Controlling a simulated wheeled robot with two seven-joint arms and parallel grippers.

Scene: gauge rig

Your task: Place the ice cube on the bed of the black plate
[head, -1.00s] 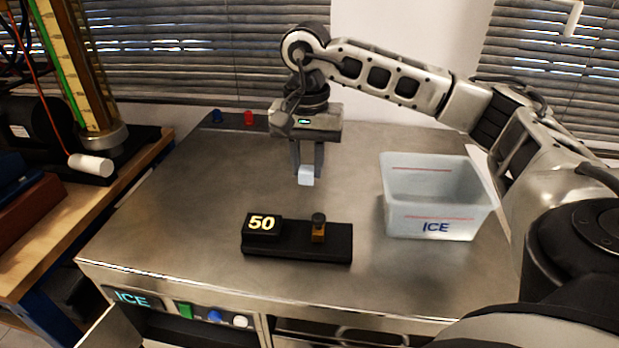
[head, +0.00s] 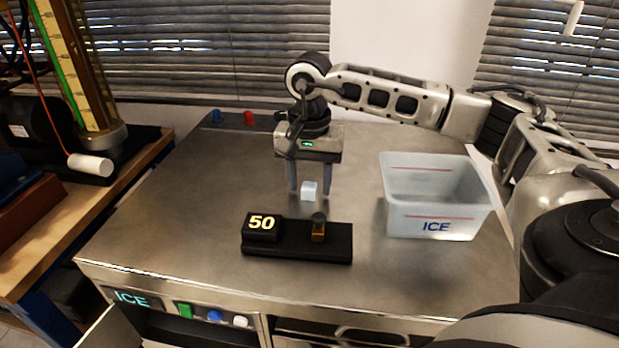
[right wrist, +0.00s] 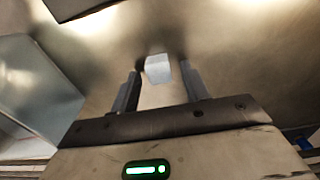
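The ice cube (head: 309,191), small and pale, is on or just above the metal tabletop, behind the black plate and off its bed. My right gripper (head: 310,190) is open around it, pointing down. The right wrist view shows the ice cube (right wrist: 158,69) near the tips of the spread fingers (right wrist: 160,82), with a gap on each side. The black plate (head: 284,251) lies nearer the front, with a raised block marked 50 on its left and a small brass post with a dark knob right of centre. My left gripper is not in view.
A translucent tub (head: 436,212) marked ICE stands on the right of the metal table (head: 170,225). A dark strip with blue and red knobs (head: 249,118) is at the back left. The table's left part is clear.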

